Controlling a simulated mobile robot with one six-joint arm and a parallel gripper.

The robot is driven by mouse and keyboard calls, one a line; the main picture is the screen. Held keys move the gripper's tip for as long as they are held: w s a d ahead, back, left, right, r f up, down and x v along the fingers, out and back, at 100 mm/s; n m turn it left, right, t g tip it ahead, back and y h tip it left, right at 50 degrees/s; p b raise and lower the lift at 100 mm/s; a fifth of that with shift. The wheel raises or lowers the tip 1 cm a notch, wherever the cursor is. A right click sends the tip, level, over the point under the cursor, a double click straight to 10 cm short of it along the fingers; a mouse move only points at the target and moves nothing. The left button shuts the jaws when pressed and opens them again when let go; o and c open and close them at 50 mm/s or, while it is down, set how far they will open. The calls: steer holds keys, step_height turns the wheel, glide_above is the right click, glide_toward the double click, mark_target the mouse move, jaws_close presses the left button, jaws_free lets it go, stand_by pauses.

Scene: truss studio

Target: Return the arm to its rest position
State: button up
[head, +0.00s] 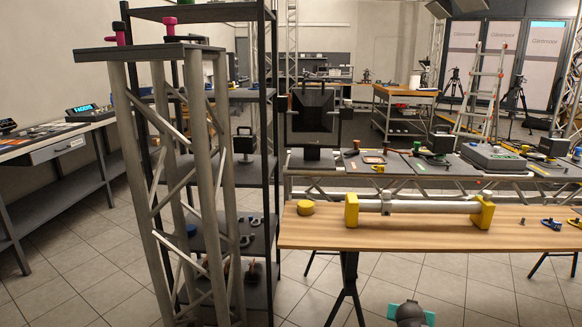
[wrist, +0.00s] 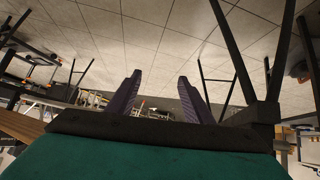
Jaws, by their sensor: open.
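My gripper is open in the wrist view, its two purple fingers (wrist: 160,98) apart with nothing between them. Past the fingers the wrist view shows floor tiles and table legs, tilted. In the head view a dark rounded part of my arm with teal sides (head: 410,314) shows at the bottom edge, below the wooden table's front edge. The fingers cannot be made out in the head view.
A wooden table (head: 400,237) stands ahead, bearing a grey tube (head: 425,206) in yellow end blocks and a yellow round piece (head: 305,208). A truss tower (head: 168,180) stands close at left. Tiled floor (head: 440,285) is open in front.

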steer(key=s+a+f+n+g+y+p, duration=0.25)
steer(key=s+a+f+g+p, duration=0.45)
steer(key=s+a+f, duration=0.8)
steer(key=s+a+f+n+g+y+p, duration=0.1)
steer(key=s+a+f+g+p, duration=0.1)
steer(key=s, duration=1)
steer(key=s+a+f+n+g+y+p, duration=0.1)
steer(key=s+a+f+g+p, duration=0.1)
steer(key=s, duration=1.1)
steer(key=a+f+g, duration=0.1)
steer(key=a+g, duration=0.1)
steer(key=shift+s+a+f, duration=0.15)
steer(key=shift+a+f, duration=0.15)
steer(key=shift+a, duration=0.1)
steer(key=shift+c, duration=0.5)
